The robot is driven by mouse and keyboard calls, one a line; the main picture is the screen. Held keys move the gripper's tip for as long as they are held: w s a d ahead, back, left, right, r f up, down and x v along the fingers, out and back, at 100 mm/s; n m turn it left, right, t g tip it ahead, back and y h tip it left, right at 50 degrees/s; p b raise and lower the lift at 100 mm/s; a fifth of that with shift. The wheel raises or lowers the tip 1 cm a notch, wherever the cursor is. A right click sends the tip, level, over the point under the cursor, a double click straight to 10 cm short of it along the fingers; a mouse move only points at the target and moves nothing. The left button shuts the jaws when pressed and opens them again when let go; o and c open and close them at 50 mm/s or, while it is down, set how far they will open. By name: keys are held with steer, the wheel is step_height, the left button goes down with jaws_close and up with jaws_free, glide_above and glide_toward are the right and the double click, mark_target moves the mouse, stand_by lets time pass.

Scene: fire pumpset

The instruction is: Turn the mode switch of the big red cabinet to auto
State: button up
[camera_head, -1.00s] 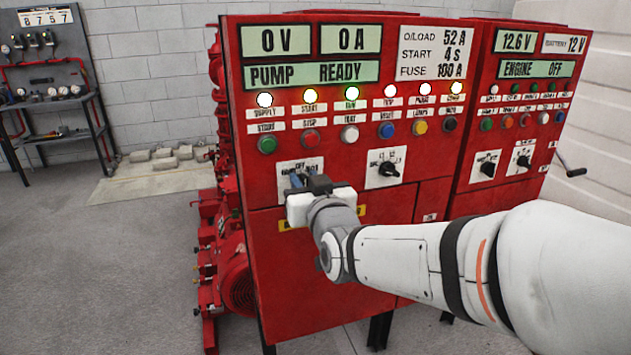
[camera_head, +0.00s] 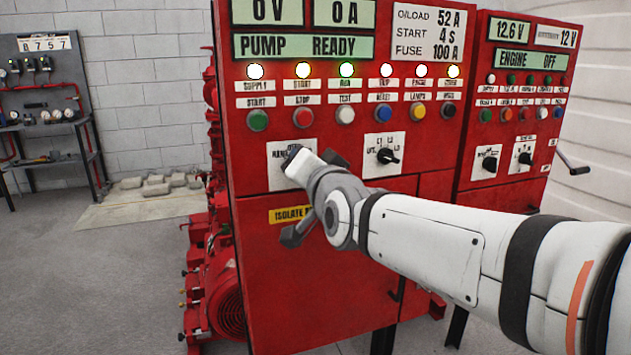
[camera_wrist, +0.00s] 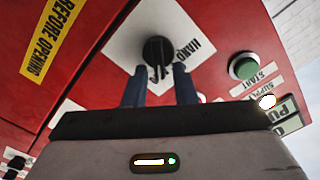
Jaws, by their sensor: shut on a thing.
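The big red cabinet (camera_head: 330,240) stands in front of me. Its mode switch has a white plate (camera_head: 278,180) at the left below the buttons. In the head view my gripper (camera_head: 293,156) covers its knob. The wrist view shows the black knob (camera_wrist: 157,48) on the white plate, with the word HAND to its right. The blue fingers of my gripper (camera_wrist: 159,78) are at either side of the knob's handle, shut on it. The knob's exact pointing is hard to tell, and the AUTO label cannot be read.
A second selector switch (camera_head: 384,156) sits just right of my gripper. A row of push buttons (camera_head: 346,115) is above, with lit lamps over it; the green start button (camera_wrist: 243,66) is near the fingers. A smaller red cabinet (camera_head: 500,150) stands at the right.

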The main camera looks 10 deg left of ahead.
steer(key=shift+f+m+b, duration=0.2)
steer(key=shift+m+b, duration=0.3)
steer(key=shift+b, duration=0.05)
steer(key=o, duration=0.6)
steer(key=shift+o, duration=0.2)
steer(key=p+v, duration=0.1)
steer(key=v, duration=0.6)
steer(key=shift+s+d, duration=0.25)
steer(key=shift+d, duration=0.05)
